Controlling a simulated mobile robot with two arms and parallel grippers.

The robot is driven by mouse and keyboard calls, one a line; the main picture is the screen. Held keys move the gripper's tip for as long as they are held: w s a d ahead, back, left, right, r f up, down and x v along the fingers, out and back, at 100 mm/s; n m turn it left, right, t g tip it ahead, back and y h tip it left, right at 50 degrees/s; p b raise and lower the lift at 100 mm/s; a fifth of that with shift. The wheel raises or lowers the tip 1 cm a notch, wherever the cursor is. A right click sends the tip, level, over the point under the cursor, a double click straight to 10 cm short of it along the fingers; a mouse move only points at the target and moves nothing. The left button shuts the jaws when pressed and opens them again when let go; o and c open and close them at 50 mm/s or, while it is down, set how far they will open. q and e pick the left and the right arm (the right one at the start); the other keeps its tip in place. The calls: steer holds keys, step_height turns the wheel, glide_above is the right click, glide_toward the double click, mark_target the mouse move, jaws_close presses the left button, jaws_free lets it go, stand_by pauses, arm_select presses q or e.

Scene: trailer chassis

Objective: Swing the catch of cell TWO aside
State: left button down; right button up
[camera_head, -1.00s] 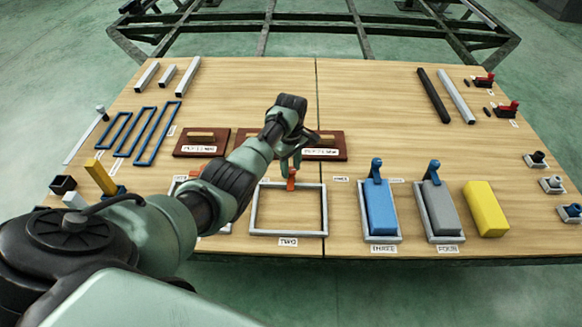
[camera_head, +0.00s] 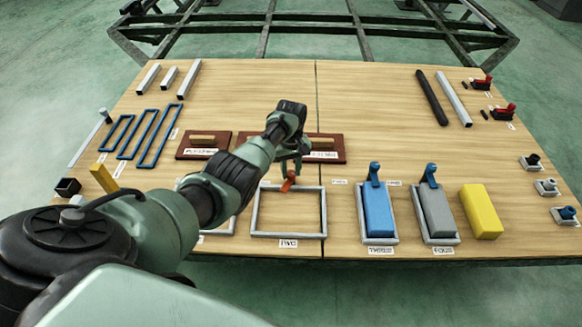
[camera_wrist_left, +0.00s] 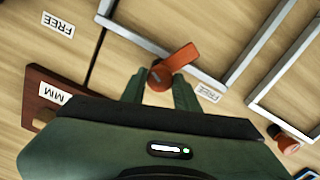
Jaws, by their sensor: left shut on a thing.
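The catch of cell TWO (camera_head: 288,182) is a small orange lever at the far rail of cell TWO's empty grey frame (camera_head: 324,215). The frame carries a TWO label at its near side. In the left wrist view the catch (camera_wrist_left: 182,60) lies at an angle to the frame rail (camera_wrist_left: 150,42), its broad end overlapping the rail. My left gripper (camera_head: 291,172) reaches down onto the catch from the far side. In the left wrist view its fingertips (camera_wrist_left: 171,84) are closed at the catch's round end. My right gripper is not in view.
To the right stand a blue block (camera_head: 377,212) and a grey block (camera_head: 436,212) in frames with blue catches, then a yellow block (camera_head: 481,211). Brown boards with handles (camera_head: 204,145) lie behind my arm. Another orange catch (camera_wrist_left: 286,140) shows at the wrist view's right.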

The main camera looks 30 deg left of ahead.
arm_select(q)
steer(key=m, duration=0.2)
steer(key=shift+m+p, duration=0.35)
steer(key=shift+m, duration=0.05)
steer(key=m, duration=0.2)
steer(key=shift+m, duration=0.4)
steer(key=m, duration=0.2)
steer(key=shift+m+p, duration=0.35)
steer(key=shift+m, duration=2.25)
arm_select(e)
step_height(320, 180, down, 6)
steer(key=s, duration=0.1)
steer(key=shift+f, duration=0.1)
arm_select(q)
steer(key=c, duration=1.1)
jaws_free()
steer(key=shift+o, duration=0.2)
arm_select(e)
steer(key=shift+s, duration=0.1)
